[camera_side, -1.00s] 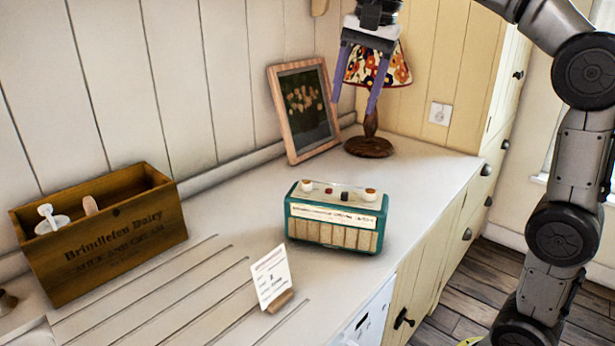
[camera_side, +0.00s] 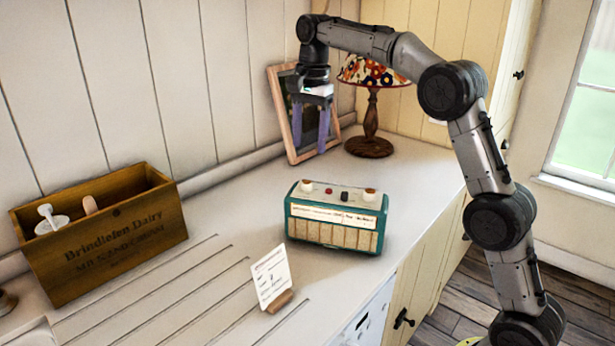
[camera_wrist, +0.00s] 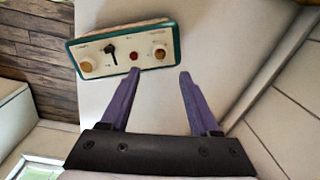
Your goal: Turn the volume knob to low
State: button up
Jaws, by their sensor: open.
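A teal radio (camera_side: 335,226) with a cream top stands upright on the counter. Its top carries a pale round knob at each end, a left one (camera_side: 306,186) and a right one (camera_side: 370,192), with a red button and a black pointer control (camera_side: 345,196) between. In the wrist view the black pointer (camera_wrist: 110,50) and the red button (camera_wrist: 133,55) show clearly; labels are too small to read, so I cannot tell which control is volume. My gripper (camera_side: 309,147) is open and empty, beyond the radio and apart from it. Its purple fingers (camera_wrist: 158,74) point down.
A small card (camera_side: 270,276) on a wooden stand is before the radio; its writing is unreadable. A wooden crate (camera_side: 120,242) is at left. A picture frame (camera_side: 283,107) and a flowered lamp (camera_side: 371,124) stand behind.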

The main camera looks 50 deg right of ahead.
aim_at(307, 182)
jog(key=f, duration=0.9)
jog(key=shift+w+f, duration=0.25)
jog(key=shift+f, duration=0.15)
grip_shut()
